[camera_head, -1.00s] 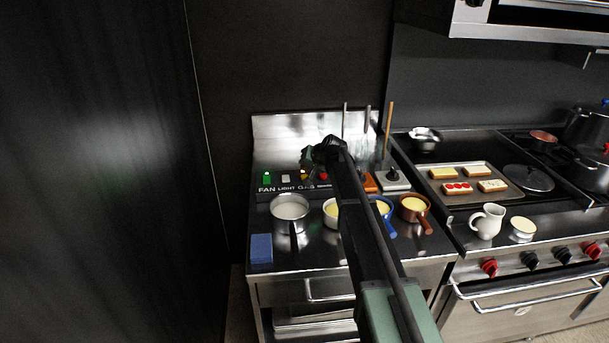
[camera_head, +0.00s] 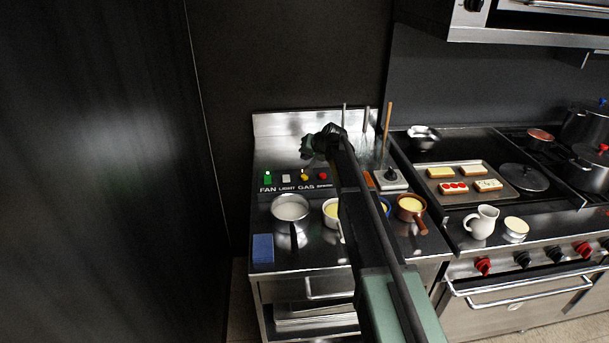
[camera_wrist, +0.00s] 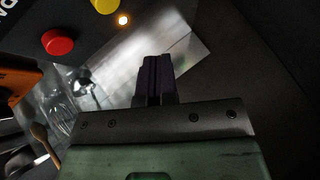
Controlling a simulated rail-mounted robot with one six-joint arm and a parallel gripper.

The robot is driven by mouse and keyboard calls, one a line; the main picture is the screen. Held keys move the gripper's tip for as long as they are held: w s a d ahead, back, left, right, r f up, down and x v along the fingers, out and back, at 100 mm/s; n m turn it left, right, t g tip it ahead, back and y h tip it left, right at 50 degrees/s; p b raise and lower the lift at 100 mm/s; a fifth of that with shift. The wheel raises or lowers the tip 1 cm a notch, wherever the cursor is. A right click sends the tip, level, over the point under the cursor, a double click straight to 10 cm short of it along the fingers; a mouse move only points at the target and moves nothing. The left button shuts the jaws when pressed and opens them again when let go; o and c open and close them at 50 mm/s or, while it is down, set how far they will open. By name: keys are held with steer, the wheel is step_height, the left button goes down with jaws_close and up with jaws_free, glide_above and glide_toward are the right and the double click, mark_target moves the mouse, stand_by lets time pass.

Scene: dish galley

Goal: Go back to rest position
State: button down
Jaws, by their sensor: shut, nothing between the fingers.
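My gripper shows in the wrist view (camera_wrist: 158,75) with its two dark fingers together and nothing between them. In the head view my arm reaches up from the bottom right, and its end is over the back of the steel counter (camera_head: 325,262), above the control panel (camera_head: 290,184). The panel carries a green FAN switch (camera_head: 267,177), a white LIGHT switch (camera_head: 286,177), a yellow GAS knob (camera_head: 305,176) and a red button (camera_head: 322,176). The red button (camera_wrist: 58,42) and a small lit lamp (camera_wrist: 124,20) show in the wrist view. My arm hides part of the counter and pans.
A pot of white liquid (camera_head: 290,208), a blue block (camera_head: 263,248) and a brown pan (camera_head: 411,207) stand on the counter. Right are a toast tray (camera_head: 447,196), a white jug (camera_head: 482,222) and a stove. A dark wall (camera_head: 90,170) bounds the left.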

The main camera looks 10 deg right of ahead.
stand_by(0.3)
steer(key=s+f+n+g+h, duration=0.1)
steer(key=s+g, duration=0.1)
steer(key=s, duration=1.3)
steer(key=s+f+g+h, duration=0.2)
steer(key=s+g, duration=0.1)
steer(key=s, duration=1.3)
steer(key=s+f+n+g+h, duration=0.1)
steer(key=s+f+g, duration=0.1)
steer(key=s, duration=1.4)
steer(key=shift+a+n+g+h, duration=0.25)
steer(key=shift+n+g+h, duration=0.05)
steer(key=shift+g+h, duration=0.1)
